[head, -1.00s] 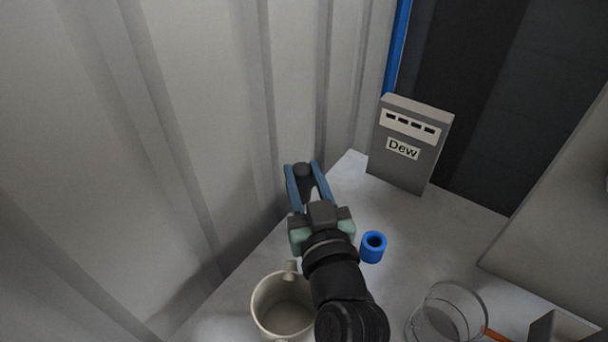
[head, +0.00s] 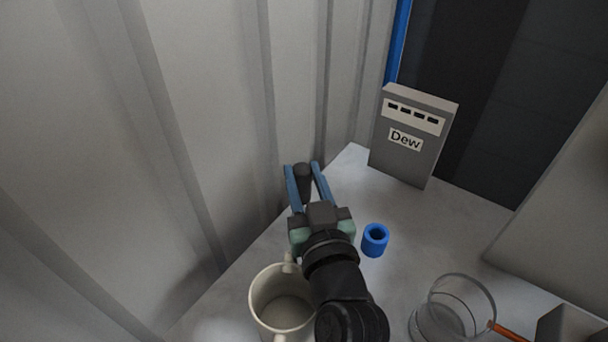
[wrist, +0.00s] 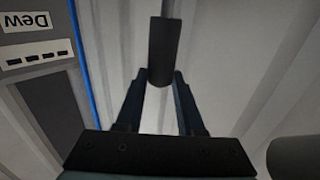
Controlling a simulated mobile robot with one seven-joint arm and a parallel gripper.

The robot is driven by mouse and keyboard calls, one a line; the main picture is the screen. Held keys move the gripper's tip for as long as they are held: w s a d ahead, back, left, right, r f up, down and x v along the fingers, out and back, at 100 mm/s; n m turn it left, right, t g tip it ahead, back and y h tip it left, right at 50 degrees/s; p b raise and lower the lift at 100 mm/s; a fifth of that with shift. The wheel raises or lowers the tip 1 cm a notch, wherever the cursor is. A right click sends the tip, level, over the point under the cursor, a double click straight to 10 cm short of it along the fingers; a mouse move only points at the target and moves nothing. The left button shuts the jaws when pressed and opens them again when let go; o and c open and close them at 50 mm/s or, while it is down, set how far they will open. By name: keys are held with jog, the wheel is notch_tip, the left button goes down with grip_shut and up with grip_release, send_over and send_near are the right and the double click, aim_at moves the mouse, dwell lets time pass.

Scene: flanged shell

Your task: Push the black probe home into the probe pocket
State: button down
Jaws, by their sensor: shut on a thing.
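The black probe (head: 303,183) is a dark cylinder held between the blue fingers of my gripper (head: 301,167), in front of the ribbed wall. The wrist view also shows the probe (wrist: 164,52) at the fingertips, with a thin grey rod running on from its far end. My gripper is shut on it, clear of the table in the picture. A short blue cylinder with a round open hole (head: 375,241) stands on the table to the right of my gripper, apart from the probe. I cannot tell for certain that it is the probe pocket.
A grey box labelled "Dew" (head: 412,137) stands at the back of the pale table (head: 440,225). A cream mug (head: 262,312) stands close left of my arm. A glass beaker (head: 450,305) with an orange stick (head: 510,333) is at the front right. The ribbed wall (head: 200,120) borders the left.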

jog(key=shift+f+b, duration=0.3)
jog(key=shift+f, duration=0.05)
jog(key=shift+c, duration=2.2)
grip_release()
jog(key=shift+f, duration=0.1)
jog(key=shift+s, duration=0.15)
jog(key=shift+s+d+f, duration=0.1)
jog(key=shift+s, duration=0.2)
jog(key=b+v, duration=0.2)
jog(key=v, duration=1)
jog(key=shift+r, duration=0.25)
